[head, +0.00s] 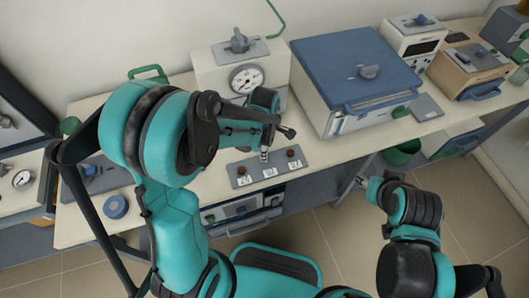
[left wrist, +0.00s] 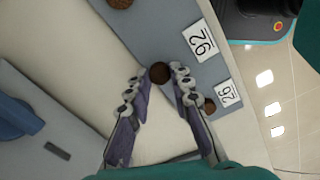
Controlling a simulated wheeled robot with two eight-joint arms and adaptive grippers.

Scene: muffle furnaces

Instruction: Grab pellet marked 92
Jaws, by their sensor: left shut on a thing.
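A grey-blue tray (head: 257,177) on the bench carries a row of brown pellets with white number labels. My left gripper (head: 264,153) comes down over the middle of the tray. In the left wrist view, its fingertips are shut on a round brown pellet (left wrist: 160,72) beside the label reading 92 (left wrist: 202,40). I cannot tell whether this pellet is clear of the tray. Another pellet (left wrist: 209,105) sits near the neighbouring label (left wrist: 228,92), and a third pellet (left wrist: 121,3) is at the top edge. My right gripper (head: 366,183) is off the bench's front; its jaws are unclear.
A box with a dial gauge (head: 243,75) stands behind the tray, and a large blue-lidded furnace (head: 352,70) stands at the back right. A blue tape-like ring (head: 116,207) lies on the left of the bench (head: 85,232). A drawer unit (head: 240,215) is below the bench edge.

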